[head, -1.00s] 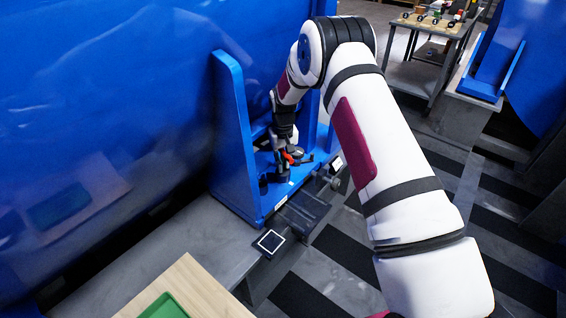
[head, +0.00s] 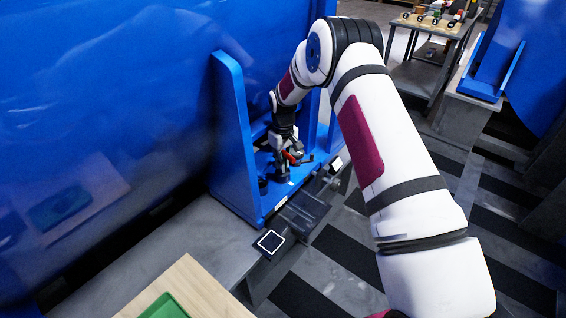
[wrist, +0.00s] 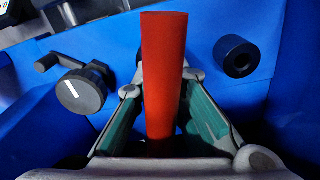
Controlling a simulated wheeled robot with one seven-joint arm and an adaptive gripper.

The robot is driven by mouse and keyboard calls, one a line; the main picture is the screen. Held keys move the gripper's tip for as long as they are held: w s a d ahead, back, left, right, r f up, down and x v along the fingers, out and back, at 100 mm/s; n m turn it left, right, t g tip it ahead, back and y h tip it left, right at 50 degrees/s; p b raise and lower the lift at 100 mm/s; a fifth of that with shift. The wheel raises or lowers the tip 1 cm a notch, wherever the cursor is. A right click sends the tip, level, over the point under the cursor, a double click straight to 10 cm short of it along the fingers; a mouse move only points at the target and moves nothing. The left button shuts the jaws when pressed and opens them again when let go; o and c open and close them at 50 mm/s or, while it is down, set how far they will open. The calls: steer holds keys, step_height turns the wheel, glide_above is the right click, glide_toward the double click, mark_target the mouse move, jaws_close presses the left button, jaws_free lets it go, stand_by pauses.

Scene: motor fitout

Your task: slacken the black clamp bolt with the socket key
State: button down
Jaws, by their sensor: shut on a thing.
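The socket key shows as a red handle (wrist: 163,75) standing between my gripper's fingers in the wrist view, and as a small red piece in the head view (head: 292,158). My gripper (wrist: 163,125) is shut on this handle, with a green pad on each side. In the head view my gripper (head: 287,150) is low inside the blue bracket. The key's far end is hidden. I cannot make out the black clamp bolt for certain. A black round knob with a white mark (wrist: 82,91) and a side crank is left of the handle in the wrist view.
A black hollow cylinder (wrist: 236,56) stands right of the handle. The blue bracket's tall side plate (head: 232,135) rises left of my gripper. A grey bench (head: 205,235) carries the bracket, and a wooden board (head: 195,285) with a green tray (head: 165,306) is nearer.

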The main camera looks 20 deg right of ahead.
steer(key=shift+s+n, duration=0.25)
steer(key=shift+n, duration=0.95)
steer(key=shift+f+n, duration=0.1)
steer(key=shift+n, duration=1.3)
